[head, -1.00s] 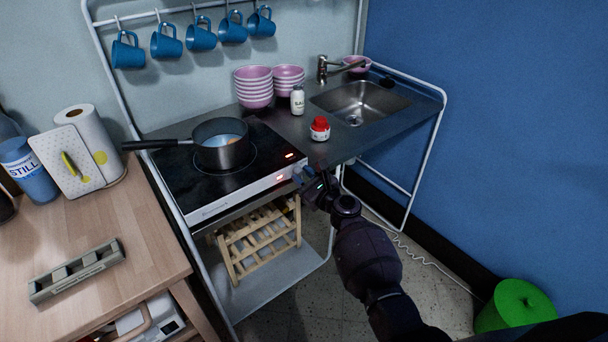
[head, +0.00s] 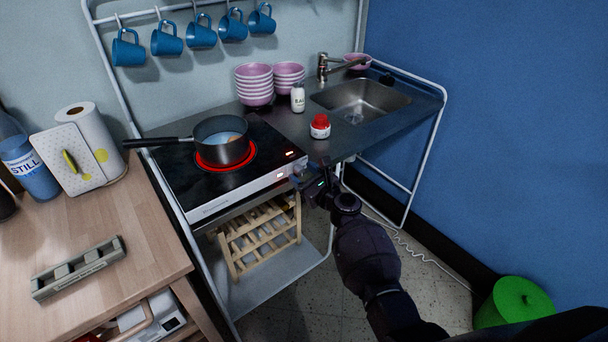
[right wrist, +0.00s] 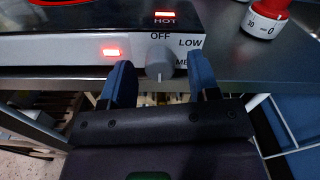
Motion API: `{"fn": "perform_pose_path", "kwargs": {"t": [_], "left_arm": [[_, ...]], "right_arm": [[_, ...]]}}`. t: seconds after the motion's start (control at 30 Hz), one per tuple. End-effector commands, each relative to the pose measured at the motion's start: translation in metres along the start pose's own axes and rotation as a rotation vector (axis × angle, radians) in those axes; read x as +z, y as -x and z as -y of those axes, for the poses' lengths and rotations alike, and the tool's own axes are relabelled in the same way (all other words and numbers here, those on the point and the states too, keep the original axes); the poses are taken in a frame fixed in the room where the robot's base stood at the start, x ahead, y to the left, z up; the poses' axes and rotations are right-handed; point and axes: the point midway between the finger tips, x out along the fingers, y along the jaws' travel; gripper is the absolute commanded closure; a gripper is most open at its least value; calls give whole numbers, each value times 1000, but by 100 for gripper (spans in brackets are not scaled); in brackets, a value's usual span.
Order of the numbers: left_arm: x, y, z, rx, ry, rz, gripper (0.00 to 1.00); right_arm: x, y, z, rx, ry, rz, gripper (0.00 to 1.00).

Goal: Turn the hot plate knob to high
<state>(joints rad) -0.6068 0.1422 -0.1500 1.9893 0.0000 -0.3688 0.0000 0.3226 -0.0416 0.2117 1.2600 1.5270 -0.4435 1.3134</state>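The hot plate (head: 180,180) is black with a white front, and its heating ring (head: 246,160) glows red under a dark pot (head: 222,150). The grey knob (right wrist: 159,62) is on the front panel in the right wrist view, with OFF above it, LOW to its right and a partly cut-off ME label below that. I cannot tell where the knob points. My right gripper (right wrist: 162,80), also in the head view (head: 308,180), has its blue fingers apart on either side of the knob, with a visible gap on each side. My left gripper is out of view.
Red lights show on the panel (right wrist: 112,51), including one by HOT. A red and white timer (head: 320,127) stands on the counter beside the hot plate. The pot's handle (head: 155,143) sticks out left. A wooden rack (head: 260,240) sits below, with a metal frame around.

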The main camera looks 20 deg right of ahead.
Motion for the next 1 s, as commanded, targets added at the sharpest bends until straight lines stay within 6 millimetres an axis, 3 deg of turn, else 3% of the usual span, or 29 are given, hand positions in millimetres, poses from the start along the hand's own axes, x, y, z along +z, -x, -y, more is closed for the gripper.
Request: {"fn": "perform_pose_path", "kwargs": {"t": [0.23, 0.37, 0.8, 1.0], "left_arm": [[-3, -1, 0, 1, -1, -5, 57], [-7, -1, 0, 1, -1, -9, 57], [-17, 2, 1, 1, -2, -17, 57], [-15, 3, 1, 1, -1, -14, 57]], "right_arm": [[0, 2, 0, 0, 1, 0, 44], [0, 13, 0, -1, 1, -1, 44], [0, 85, 0, -1, 0, -1, 44], [0, 104, 0, 0, 1, 0, 44]]}}
